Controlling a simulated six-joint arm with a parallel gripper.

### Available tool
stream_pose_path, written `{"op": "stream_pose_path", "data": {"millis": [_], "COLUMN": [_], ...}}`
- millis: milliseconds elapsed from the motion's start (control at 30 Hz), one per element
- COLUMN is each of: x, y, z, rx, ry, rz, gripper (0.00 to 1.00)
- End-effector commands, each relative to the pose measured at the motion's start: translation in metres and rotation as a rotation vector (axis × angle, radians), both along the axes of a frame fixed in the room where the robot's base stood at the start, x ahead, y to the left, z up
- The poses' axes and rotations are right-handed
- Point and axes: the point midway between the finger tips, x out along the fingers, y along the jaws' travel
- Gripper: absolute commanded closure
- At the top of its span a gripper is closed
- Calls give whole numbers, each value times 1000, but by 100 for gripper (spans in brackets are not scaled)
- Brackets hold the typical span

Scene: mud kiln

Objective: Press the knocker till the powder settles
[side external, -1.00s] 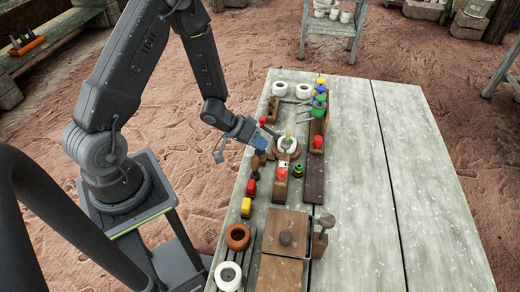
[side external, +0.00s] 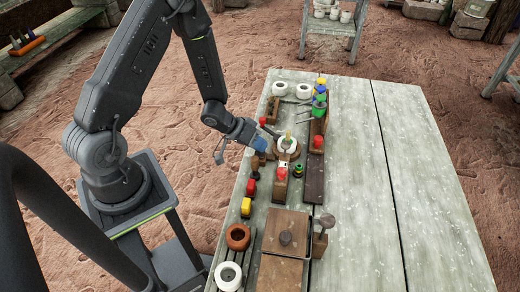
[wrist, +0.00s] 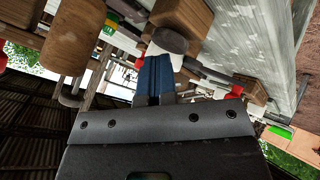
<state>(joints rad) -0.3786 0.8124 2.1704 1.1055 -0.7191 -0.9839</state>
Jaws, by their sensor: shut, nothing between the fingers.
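My gripper (side external: 262,145) reaches in from the left, low over the left edge of the table, beside a white ring-shaped dish (side external: 288,145) on a brown base. A small yellow-green piece stands in the middle of the dish. In the wrist view the blue fingers (wrist: 154,78) are together with nothing between them. A grey rounded knob (wrist: 168,41) lies just past the fingertips, by a wooden block (wrist: 182,17). I cannot tell whether they touch. Which part is the knocker is not clear, and the powder is too small to make out.
Red-topped (side external: 283,173) and yellow (side external: 246,207) pieces stand close in front. A dark wooden strip (side external: 314,178) lies right of the dish. A lidded wooden box (side external: 285,238) and brown ring pot (side external: 238,237) are nearer. The table's right side (side external: 400,190) is clear.

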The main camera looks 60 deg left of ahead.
Motion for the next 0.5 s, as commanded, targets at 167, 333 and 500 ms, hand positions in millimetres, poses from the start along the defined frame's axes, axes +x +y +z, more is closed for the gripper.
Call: {"op": "stream_pose_path", "data": {"millis": [167,333,500], "x": [0,-1,-1], "y": [0,0,0], "z": [7,17,24], "rx": [2,1,1], "ry": [1,1,0], "rz": [-2,-2,-1], "gripper": [100,100,100]}}
